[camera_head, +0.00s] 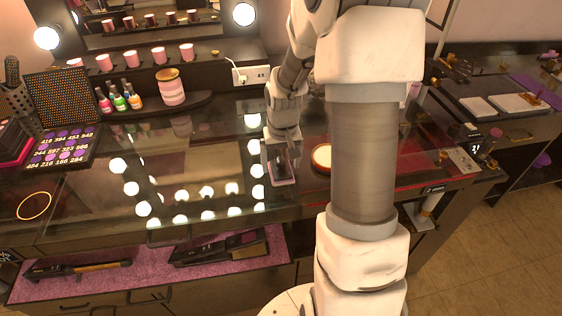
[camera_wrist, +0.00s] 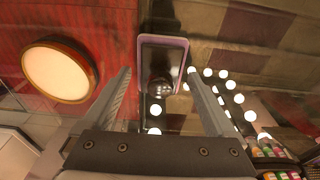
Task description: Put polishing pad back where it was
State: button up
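A small rectangular block with a pink-purple rim and a dark glossy face (camera_wrist: 163,62), which may be the polishing pad, is between and just beyond my fingertips in the wrist view. In the head view its pinkish edge (camera_head: 282,178) shows below my gripper (camera_head: 281,155), over the glass table top. My gripper (camera_wrist: 158,72) is open in the wrist view, with one finger on each side of the block and a narrow gap visible beside it. I cannot tell whether the block rests on the glass or how far below the fingers it is.
A round cream disc with a brown rim (camera_head: 322,158) lies right of my gripper, on a red area. The glass table (camera_head: 100,200) reflects several bulbs. Nail polish bottles (camera_head: 120,101), a pink striped jar (camera_head: 171,87) and a palette (camera_head: 64,147) stand left. A power outlet (camera_head: 250,75) is behind.

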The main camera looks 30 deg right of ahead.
aim_at(282, 167)
notch_tip(282, 167, up, 12)
jog(key=s, duration=0.1)
jog(key=shift+s+a+r+p, duration=0.15)
jog(key=shift+s+a+p, duration=0.05)
jog(key=shift+p, duration=0.25)
dwell(0.5)
